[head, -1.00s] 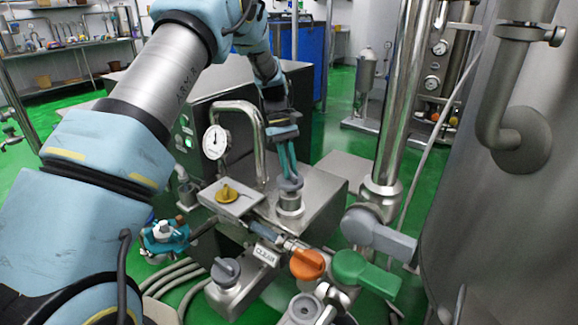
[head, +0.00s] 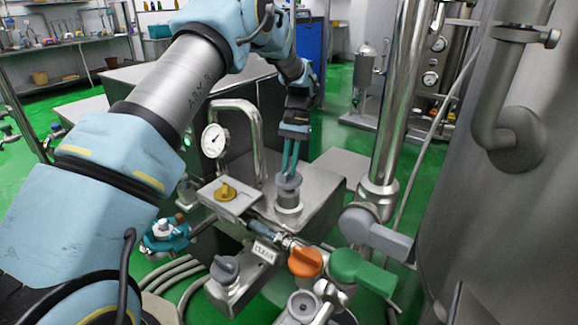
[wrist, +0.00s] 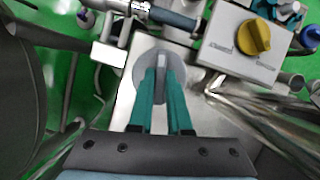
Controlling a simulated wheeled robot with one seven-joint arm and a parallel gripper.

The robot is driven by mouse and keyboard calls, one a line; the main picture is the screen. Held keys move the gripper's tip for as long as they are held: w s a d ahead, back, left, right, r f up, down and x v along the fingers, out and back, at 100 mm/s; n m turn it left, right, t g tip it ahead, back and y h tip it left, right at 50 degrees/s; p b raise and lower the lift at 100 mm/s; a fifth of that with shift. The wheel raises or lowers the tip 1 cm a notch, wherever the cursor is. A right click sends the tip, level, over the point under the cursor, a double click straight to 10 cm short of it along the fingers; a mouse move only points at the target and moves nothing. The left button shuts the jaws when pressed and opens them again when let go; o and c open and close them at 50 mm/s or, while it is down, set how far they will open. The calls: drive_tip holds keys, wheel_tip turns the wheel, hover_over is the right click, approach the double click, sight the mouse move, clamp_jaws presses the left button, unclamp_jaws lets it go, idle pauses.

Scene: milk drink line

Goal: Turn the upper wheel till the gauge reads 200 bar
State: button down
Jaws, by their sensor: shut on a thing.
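The upper wheel, a grey round knob with a raised grip bar (head: 288,183), sits on a short steel post on top of the steel machine block. My gripper (head: 290,165) comes down on it from above, its teal fingers shut on the grip bar. The wrist view shows the wheel's grey disc (wrist: 134,66) under the fingers (wrist: 160,92), with the bar between them. The round white gauge (head: 214,140) stands left of the wheel, beside a bent steel pipe. Its numbers are too small to read.
A yellow knob (head: 225,192) on a plate is left of the wheel. In front are an orange handle (head: 305,262), a green handle (head: 362,270) and a lower grey knob (head: 225,268). A steel column (head: 400,100) and large tank (head: 500,220) stand to the right.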

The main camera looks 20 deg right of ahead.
drive_tip(key=shift+m+t, duration=0.4)
drive_tip(key=shift+m, duration=0.7)
drive_tip(key=c, duration=0.9)
unclamp_jaws()
drive_tip(key=shift+o, duration=0.2)
drive_tip(key=b+v, duration=0.2)
drive_tip(key=v, duration=0.8)
drive_tip(key=shift+d+r, duration=0.3)
drive_tip(key=shift+d, duration=0.1)
